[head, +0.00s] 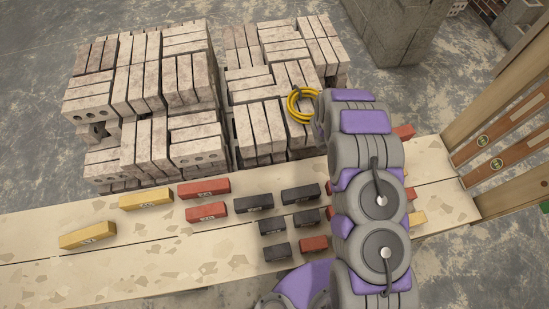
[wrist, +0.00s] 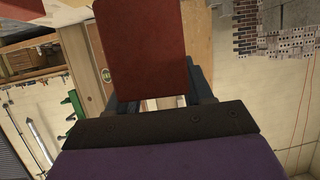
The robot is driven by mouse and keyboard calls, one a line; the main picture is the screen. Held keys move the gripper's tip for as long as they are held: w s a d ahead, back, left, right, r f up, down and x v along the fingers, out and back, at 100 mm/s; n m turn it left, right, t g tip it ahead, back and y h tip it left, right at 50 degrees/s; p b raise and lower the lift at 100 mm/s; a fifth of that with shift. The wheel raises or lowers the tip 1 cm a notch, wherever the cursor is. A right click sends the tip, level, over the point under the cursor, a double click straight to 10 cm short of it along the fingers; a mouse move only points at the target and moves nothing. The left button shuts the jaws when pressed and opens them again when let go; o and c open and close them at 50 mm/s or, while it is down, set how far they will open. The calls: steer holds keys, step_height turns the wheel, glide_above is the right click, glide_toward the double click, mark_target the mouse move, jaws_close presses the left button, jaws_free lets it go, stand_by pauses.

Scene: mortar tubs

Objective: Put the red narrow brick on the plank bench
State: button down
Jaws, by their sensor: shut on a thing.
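In the wrist view a red brick (wrist: 150,45) stands up from my gripper (wrist: 155,98), close to the camera, with its flat face toward me. My gripper is shut on it; the jaws show only as dark edges beside and below the brick. In the head view my arm hides the gripper and the held brick. The plank bench (head: 140,275) runs across the head view below the brick stacks. Other red bricks lie on it, among them one at left of centre (head: 204,188), one just below it (head: 206,211) and one by my arm (head: 314,244).
Yellow bricks (head: 146,200) and black bricks (head: 254,203) also lie on the bench. Pale brick stacks (head: 145,90) stand behind it, with a coiled yellow hose (head: 300,105) on the right stack. Wooden posts with spirit levels (head: 505,130) stand at right. The bench's left front is bare.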

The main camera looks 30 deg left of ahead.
steer(key=shift+s+a+f+h, duration=0.15)
steer(key=shift+s+a+f, duration=0.1)
steer(key=shift+s+f, duration=0.2)
steer(key=shift+s+a+f+h, duration=0.15)
steer(key=shift+s+a+f, duration=0.05)
steer(key=shift+s+f, duration=0.2)
steer(key=shift+s+a+m, duration=0.15)
steer(key=shift+a+m, duration=0.05)
steer(key=shift+m, duration=0.1)
steer(key=shift+d+f, duration=0.15)
steer(key=shift+f, duration=0.3)
step_height(320, 180, down, 6)
steer(key=shift+r+b, duration=0.2)
steer(key=shift+b, duration=0.55)
step_height(320, 180, down, 4)
steer(key=shift+r+b, duration=0.2)
steer(key=shift+b, duration=0.3)
steer(key=shift+c, duration=2.2)
jaws_free()
steer(key=shift+s, duration=0.1)
